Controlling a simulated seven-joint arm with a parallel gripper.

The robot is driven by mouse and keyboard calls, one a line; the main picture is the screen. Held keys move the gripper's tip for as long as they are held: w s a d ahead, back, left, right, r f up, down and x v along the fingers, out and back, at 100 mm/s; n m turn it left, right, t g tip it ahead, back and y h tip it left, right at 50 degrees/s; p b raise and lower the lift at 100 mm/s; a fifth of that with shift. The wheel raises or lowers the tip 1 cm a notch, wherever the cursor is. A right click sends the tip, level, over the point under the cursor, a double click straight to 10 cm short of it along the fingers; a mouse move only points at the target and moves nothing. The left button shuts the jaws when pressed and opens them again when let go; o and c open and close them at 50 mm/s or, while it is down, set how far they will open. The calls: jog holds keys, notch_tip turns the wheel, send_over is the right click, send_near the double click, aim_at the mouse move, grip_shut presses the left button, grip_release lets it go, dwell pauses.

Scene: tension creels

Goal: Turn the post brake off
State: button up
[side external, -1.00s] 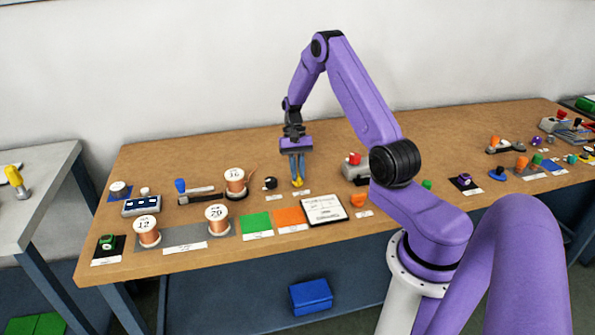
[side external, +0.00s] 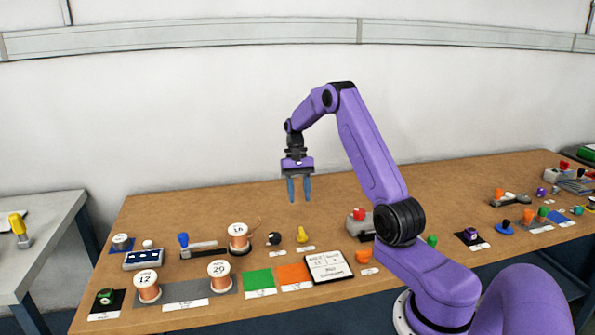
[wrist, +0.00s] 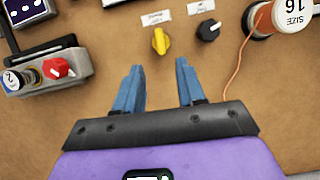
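My gripper (side external: 299,198) is raised above the bench, fingers apart and empty; the open blue fingers also show in the wrist view (wrist: 158,72). A yellow knob (side external: 302,234) stands on the bench below it, with a black knob (side external: 273,239) to its left. In the wrist view the yellow knob (wrist: 160,41) lies beyond the fingers, its pointer upright in the picture, and the black knob (wrist: 208,30) is to its right. Each has a small white label I cannot read. I cannot tell which control is the post brake.
A copper spool marked 16 (side external: 239,237) stands left of the knobs, beside a blue-handled lever (side external: 183,241). A grey box with a red knob (side external: 358,214) is to the right. A framed card (side external: 328,266) lies in front. Bare bench lies behind the knobs.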

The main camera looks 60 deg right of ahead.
jog(key=v, duration=0.7)
dwell(0.3)
jog(key=a+r+n+h, duration=0.25)
jog(key=a+n, duration=0.25)
jog(key=a, duration=0.9)
jog(key=s+a+r+n, duration=0.1)
jog(key=s+a+n, duration=0.2)
jog(key=a, duration=0.4)
jog(key=s+a+r+n, duration=0.1)
jog(key=s+a+n, duration=0.25)
jog(key=a, duration=0.25)
jog(key=s+a+f+n+t, duration=0.1)
jog(key=s+a+n, duration=0.1)
jog(key=s, duration=0.6)
jog(key=s+a+f+n+t, duration=0.1)
jog(key=s+a+n, duration=0.1)
jog(key=s+n, duration=0.3)
jog(key=s+a+f+n+t, duration=0.1)
jog(key=s+a+n, duration=0.1)
jog(key=s, duration=0.9)
jog(key=shift+n, duration=0.85)
jog(key=shift+h, duration=0.25)
